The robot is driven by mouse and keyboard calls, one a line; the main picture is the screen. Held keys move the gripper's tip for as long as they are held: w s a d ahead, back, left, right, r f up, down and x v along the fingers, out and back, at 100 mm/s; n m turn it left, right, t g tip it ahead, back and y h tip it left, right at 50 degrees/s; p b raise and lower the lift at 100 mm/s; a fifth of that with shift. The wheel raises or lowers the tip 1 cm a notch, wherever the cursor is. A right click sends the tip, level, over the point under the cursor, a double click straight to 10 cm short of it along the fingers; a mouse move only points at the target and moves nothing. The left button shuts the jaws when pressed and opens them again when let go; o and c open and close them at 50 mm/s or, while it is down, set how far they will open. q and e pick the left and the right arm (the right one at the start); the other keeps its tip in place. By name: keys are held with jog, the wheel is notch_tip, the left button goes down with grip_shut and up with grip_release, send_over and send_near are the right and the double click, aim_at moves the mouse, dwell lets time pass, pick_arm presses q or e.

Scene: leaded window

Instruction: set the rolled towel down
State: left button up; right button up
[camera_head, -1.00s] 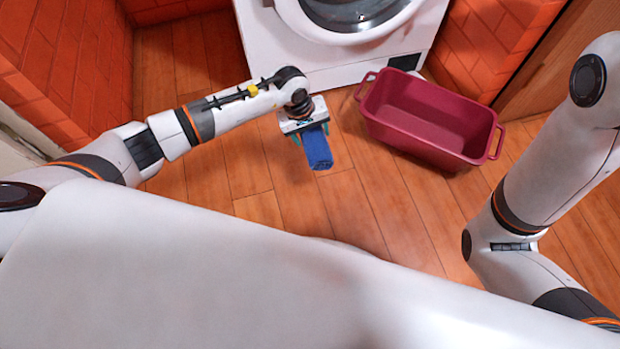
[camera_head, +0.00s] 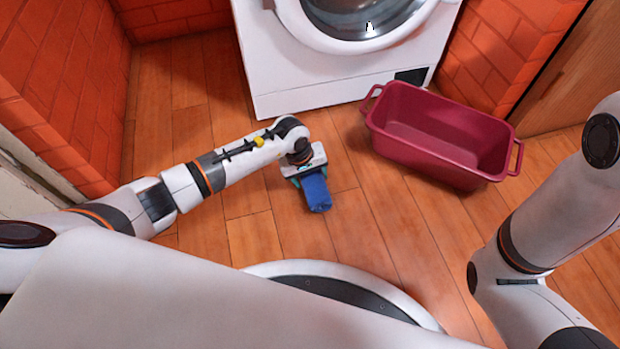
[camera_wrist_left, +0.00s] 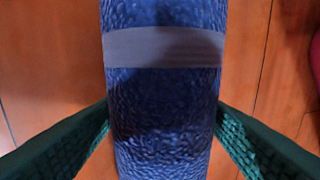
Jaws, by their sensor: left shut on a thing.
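The rolled towel (camera_head: 316,193) is a blue roll, seen in the head view above or at the wooden floor, left of the basin. In the left wrist view the towel (camera_wrist_left: 165,95) fills the middle, with a grey band around it. My left gripper (camera_head: 307,182) is shut on the towel, with a green finger on each side of it. I cannot tell whether the towel touches the floor. My right arm shows at the right of the head view, but its gripper is out of view.
A dark red basin (camera_head: 440,165) with two handles stands on the floor to the right. A white washing machine (camera_head: 290,75) stands at the back. Brick walls (camera_head: 65,85) close the left side. The wooden floor (camera_head: 370,215) between the towel and my base is clear.

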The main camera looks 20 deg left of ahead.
aim_at(300, 178)
pick_arm(q)
jog(key=shift+r, duration=0.15)
jog(key=shift+f, duration=0.2)
jog(key=o, duration=1)
jog(key=p+v, duration=0.7)
jog(key=v, duration=0.4)
jog(key=shift+s+a+r+p, duration=0.15)
jog(key=shift+r+p, duration=0.3)
jog(key=shift+r, duration=0.25)
